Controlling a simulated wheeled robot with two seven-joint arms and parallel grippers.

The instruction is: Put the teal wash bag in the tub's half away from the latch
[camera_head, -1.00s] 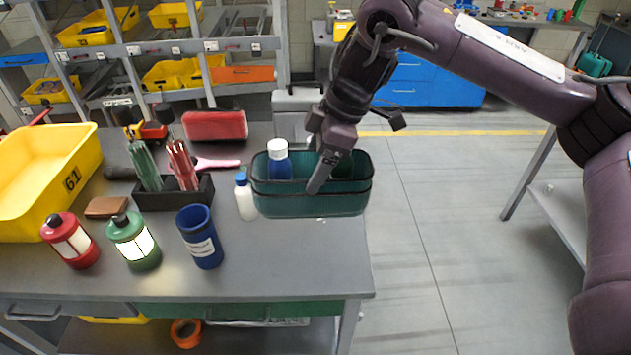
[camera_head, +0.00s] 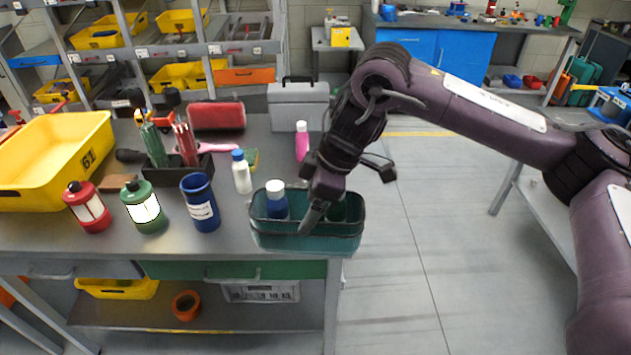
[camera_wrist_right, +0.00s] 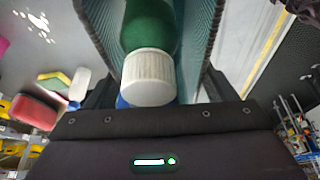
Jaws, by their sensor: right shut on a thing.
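The teal wash bag (camera_head: 300,242) is an open mesh-sided bag at the bench's right front corner in the head view. My right gripper (camera_head: 314,214) is shut on its rim and holds it level. Inside stand a blue bottle with a white cap (camera_head: 277,203) and a green bottle, which the gripper partly hides. The wrist view shows the bag's mesh walls (camera_wrist_right: 202,35) around the green bottle (camera_wrist_right: 147,25) and a white cap (camera_wrist_right: 149,78). I cannot pick out a latched tub for certain. My left gripper is not in view.
On the bench are a grey case (camera_head: 290,108), a pink bottle (camera_head: 302,140), a white bottle (camera_head: 241,173), a blue cup (camera_head: 201,205) and a yellow bin (camera_head: 60,165). Open floor (camera_head: 420,250) lies to the right, with a blue cabinet (camera_head: 410,52) behind.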

